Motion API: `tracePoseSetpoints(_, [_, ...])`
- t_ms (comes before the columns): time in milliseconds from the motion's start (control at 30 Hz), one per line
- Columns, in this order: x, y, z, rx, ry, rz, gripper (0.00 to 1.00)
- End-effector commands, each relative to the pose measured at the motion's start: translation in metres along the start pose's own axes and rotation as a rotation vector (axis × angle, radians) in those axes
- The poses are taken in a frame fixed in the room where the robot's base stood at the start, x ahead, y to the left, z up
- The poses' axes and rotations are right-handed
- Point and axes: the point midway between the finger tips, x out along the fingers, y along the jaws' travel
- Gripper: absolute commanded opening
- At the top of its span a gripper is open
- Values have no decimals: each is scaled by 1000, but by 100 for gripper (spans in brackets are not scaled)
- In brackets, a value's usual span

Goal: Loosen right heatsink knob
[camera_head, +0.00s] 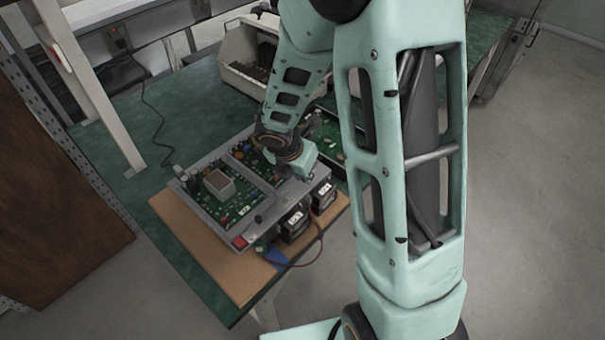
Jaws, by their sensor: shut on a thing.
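A grey open-topped case (213,226) holding green circuit boards sits on the table. A square grey-brown block (219,187), which looks like a heatsink, stands on the left board. My gripper (285,174) reaches down from above over the right part of the case, near its right board. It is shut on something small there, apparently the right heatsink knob. The knob and the fingertips are hidden by my wrist and gripper body, so the exact grip does not show.
The case rests on a brown mat (185,220) on the green table (185,110). Black modules (294,222) with a red cable project from its front. A beige bin (246,62) stands behind. A white post (95,90) rises at left. The table's back left is mostly clear.

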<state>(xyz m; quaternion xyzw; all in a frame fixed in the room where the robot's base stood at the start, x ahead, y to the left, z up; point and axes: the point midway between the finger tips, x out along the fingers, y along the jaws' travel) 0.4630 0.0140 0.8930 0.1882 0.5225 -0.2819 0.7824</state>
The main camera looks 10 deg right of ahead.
Motion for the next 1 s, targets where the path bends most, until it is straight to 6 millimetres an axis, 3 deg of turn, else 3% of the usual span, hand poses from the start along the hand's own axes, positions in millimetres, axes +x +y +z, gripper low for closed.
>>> tracePoseSetpoints(567, [1, -2, 0, -25, 0, 8, 0])
tracePoseSetpoints(600, [1, -2, 0, -25, 0, 8, 16])
tracePoseSetpoints(733, [1, -1, 0, -25, 0, 9, 30])
tracePoseSetpoints(1000, [0, 0, 0, -25, -1, 10, 30])
